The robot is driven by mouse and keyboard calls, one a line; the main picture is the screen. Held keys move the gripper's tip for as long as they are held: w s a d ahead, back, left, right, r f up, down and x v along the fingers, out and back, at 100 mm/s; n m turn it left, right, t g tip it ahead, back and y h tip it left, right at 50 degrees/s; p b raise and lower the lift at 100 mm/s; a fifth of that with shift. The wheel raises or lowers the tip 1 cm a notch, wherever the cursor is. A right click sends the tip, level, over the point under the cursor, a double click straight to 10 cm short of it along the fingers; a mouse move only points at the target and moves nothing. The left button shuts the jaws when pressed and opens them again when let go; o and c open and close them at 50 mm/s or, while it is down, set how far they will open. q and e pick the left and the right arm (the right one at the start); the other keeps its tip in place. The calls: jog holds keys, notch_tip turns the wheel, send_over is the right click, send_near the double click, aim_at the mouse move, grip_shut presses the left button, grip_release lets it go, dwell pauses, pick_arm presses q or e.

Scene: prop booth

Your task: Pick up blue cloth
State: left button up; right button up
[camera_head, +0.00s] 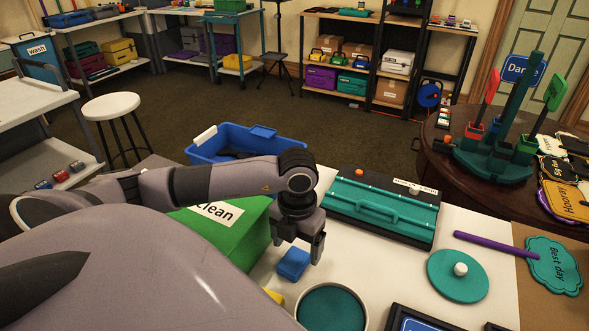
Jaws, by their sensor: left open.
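The blue cloth (292,264) looks like a small folded blue block lying on the white table (385,269). My left gripper (297,243) points down just above and behind it, with its two fingers spread apart and nothing visibly held between them. I cannot tell whether a fingertip touches the cloth. My right gripper does not show.
A green box labelled "clean" (222,222) stands close left of the cloth. A round teal-topped container (331,308) is in front, a yellow piece (273,296) beside it. A blue bin (208,150) stands farther back.

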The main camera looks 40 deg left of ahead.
aim_at(296, 257)
pick_arm(q)
notch_tip(296, 257, down, 4)
jog(key=shift+s+a+r, duration=0.1)
jog(key=shift+r, duration=0.1)
jog(key=shift+c, duration=0.3)
jog(key=c, duration=1.1)
jog(key=shift+o, duration=0.2)
jog(key=shift+r, duration=0.1)
notch_tip(296, 257, up, 20)
jog(key=p, duration=0.1)
jog(key=shift+o, duration=0.4)
